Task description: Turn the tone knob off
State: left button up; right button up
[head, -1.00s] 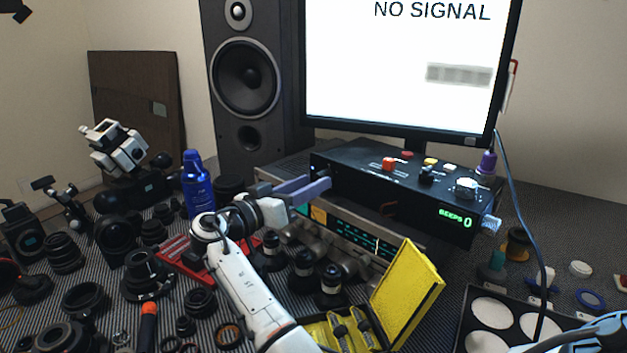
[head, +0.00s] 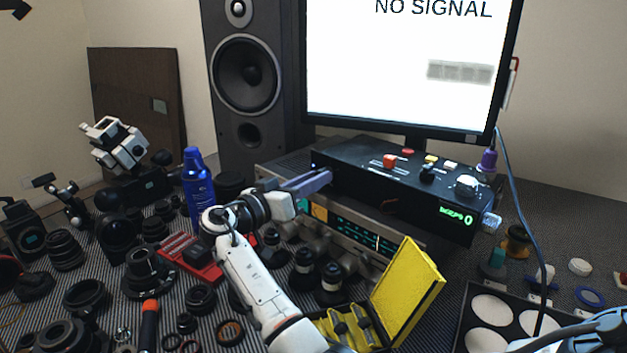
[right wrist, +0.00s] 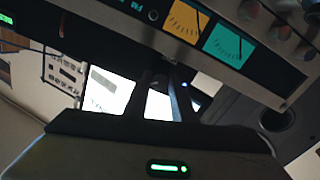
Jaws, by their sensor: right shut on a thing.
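The black control box (head: 405,190) stands below the monitor, with buttons and knobs on top and a green display (head: 457,216) on its front. My right gripper (head: 322,180) is at the left end of the box's front, its purple-grey fingers reaching to the panel. It is shut on the tone knob, which the fingers hide in the head view. In the right wrist view the gripper (right wrist: 165,95) shows as two dark fingers close together, and the grip point is too dark to make out.
The silver receiver (head: 345,232) with lit dials lies just under the gripper. An open yellow case (head: 408,290) and several lenses stand close to my right arm. A blue can (head: 198,188) stands left of the wrist. The monitor (head: 400,70) rises behind the box.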

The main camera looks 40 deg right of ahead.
pick_arm(q)
jog(key=shift+s, duration=0.1)
pick_arm(e)
jog(key=shift+n, duration=0.3)
pick_arm(q)
jog(key=shift+s+a+r+p, duration=0.2)
jog(key=shift+r+p, duration=0.6)
jog(key=shift+p, duration=0.55)
jog(key=shift+s+a+r+p, duration=0.1)
jog(key=shift+a+r+p, duration=0.2)
jog(key=shift+r+p, duration=0.8)
pick_arm(e)
jog(key=shift+n, duration=5.6)
pick_arm(q)
jog(key=shift+f, duration=0.25)
pick_arm(e)
jog(key=o, duration=1.1)
jog(key=shift+c, duration=0.2)
jog(key=shift+a, duration=0.15)
